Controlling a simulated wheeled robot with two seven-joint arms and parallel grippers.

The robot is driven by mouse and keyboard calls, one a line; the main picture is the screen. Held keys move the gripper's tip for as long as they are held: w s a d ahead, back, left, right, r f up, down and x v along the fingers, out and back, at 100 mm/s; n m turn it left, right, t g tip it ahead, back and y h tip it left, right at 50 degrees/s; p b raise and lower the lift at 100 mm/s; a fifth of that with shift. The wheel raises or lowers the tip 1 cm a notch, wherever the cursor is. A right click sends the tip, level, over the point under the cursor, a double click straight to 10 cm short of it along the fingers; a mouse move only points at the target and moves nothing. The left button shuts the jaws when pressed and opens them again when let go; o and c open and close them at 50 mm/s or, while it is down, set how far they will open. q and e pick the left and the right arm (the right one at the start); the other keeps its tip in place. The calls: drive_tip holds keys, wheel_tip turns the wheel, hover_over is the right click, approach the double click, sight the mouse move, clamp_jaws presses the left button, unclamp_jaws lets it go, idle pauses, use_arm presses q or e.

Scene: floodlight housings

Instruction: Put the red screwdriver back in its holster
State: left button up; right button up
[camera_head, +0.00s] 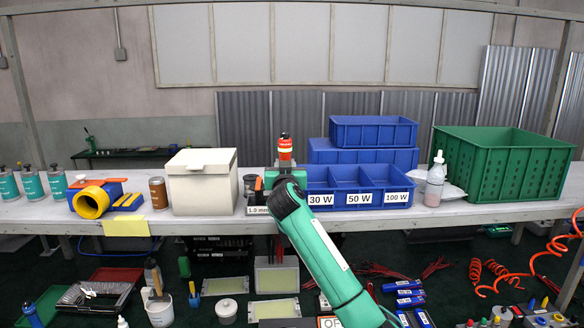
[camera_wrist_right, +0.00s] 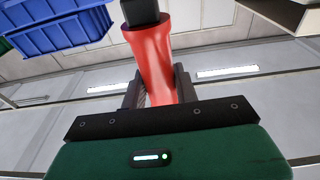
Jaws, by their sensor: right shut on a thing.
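My right gripper (camera_wrist_right: 158,88) is shut on the red screwdriver (camera_wrist_right: 152,55), whose red handle stands between the two dark fingers in the right wrist view. A dark end shows past the handle at the top edge. In the head view my right gripper (camera_head: 285,180) is over the workbench, in front of the left end of the labelled blue bins, mostly hidden by its own wrist. A red-orange piece with a pale band (camera_head: 285,149) shows just above it; I cannot tell if it is the screwdriver. I cannot make out the holster. My left gripper is out of view.
Blue bins (camera_head: 358,173) marked 30 W, 50 W and 100 W stand right of my gripper. A white box (camera_head: 201,185) stands left of it. A clear bottle (camera_head: 435,180) and green crate (camera_head: 502,163) are farther right. The bench (camera_head: 480,211) has some bare front edge.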

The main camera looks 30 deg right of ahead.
drive_tip(key=shift+w+a, duration=0.15)
drive_tip(key=shift+a, duration=0.1)
drive_tip(key=shift+d+r, duration=0.1)
drive_tip(key=shift+d, duration=0.05)
drive_tip(key=shift+s+d+f, duration=0.15)
drive_tip(key=shift+s+f, duration=0.1)
drive_tip(key=shift+f, duration=2.6)
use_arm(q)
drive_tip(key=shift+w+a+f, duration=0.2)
use_arm(e)
drive_tip(key=shift+f, duration=0.1)
drive_tip(key=shift+w, duration=0.1)
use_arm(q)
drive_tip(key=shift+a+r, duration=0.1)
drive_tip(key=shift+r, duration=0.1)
use_arm(e)
drive_tip(key=shift+a, duration=0.2)
